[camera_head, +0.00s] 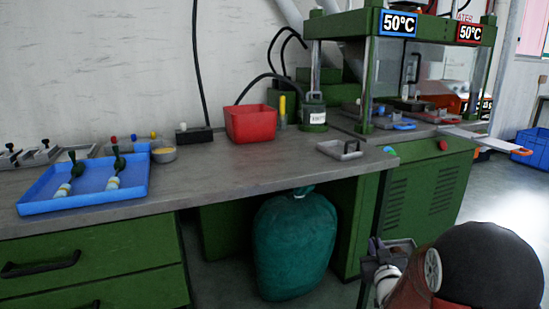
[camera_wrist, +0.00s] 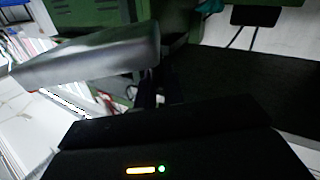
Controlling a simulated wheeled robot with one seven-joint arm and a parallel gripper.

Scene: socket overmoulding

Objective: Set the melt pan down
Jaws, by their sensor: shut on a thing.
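The melt pan (camera_head: 400,248) is a small grey metal vessel low at the right of the head view, in front of the bench and below its top. It also shows as a blurred grey metal shape (camera_wrist: 95,60) at the upper left of the wrist view. My gripper (camera_head: 376,262) is shut on it, partly hidden by my own arm. In the wrist view the fingers (camera_wrist: 160,92) are dark and their grip is hard to make out. The pan's contents cannot be seen.
The bench top (camera_head: 225,170) has free room in front of the red bin (camera_head: 250,124). A small grey tray (camera_head: 340,150) lies near its right end. A blue tray (camera_head: 85,186) stands left. The green press (camera_head: 400,70) is at right. A green sack (camera_head: 295,240) stands below.

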